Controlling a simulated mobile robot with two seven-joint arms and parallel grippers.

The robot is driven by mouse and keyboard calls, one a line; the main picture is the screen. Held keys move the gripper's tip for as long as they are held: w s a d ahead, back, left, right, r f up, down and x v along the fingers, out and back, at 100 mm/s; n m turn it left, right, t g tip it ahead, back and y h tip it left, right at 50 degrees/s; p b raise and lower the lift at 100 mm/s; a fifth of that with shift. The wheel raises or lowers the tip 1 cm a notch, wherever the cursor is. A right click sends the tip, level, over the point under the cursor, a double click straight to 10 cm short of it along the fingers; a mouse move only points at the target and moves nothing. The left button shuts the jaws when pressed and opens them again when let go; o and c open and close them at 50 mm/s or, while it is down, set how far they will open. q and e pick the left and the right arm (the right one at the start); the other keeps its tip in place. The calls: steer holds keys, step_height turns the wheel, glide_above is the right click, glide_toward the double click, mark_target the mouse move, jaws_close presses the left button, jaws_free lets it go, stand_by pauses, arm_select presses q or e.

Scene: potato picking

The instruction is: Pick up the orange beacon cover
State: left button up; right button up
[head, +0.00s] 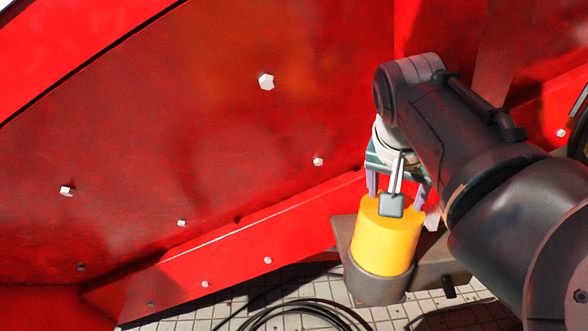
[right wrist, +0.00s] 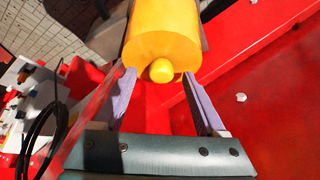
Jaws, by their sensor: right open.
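The orange beacon cover (head: 385,245) is a yellow-orange upright cylinder in a dark grey base (head: 375,288), right of centre in the head view. The right wrist view shows the cover (right wrist: 160,38) with a small round knob (right wrist: 161,70) on its top. My right gripper (head: 396,199) is open above the cover. In the wrist view its two purple fingers (right wrist: 159,76) lie either side of the knob, tips near the cover's top edge. Whether they touch it I cannot tell. Part of the cover's top is hidden by my wrist's hardware. My left gripper is not in view.
A large red panel (head: 200,130) with white bolts fills the left and back. A red beam (head: 230,245) slopes up beside the base. A black cable (head: 300,318) lies on the tiled floor (head: 200,322). The wrist view also shows a cable (right wrist: 55,110) and blurred clutter at left.

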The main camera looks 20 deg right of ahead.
steer(key=shift+a, duration=0.15)
steer(key=shift+c, duration=0.8)
jaws_close()
stand_by(0.5)
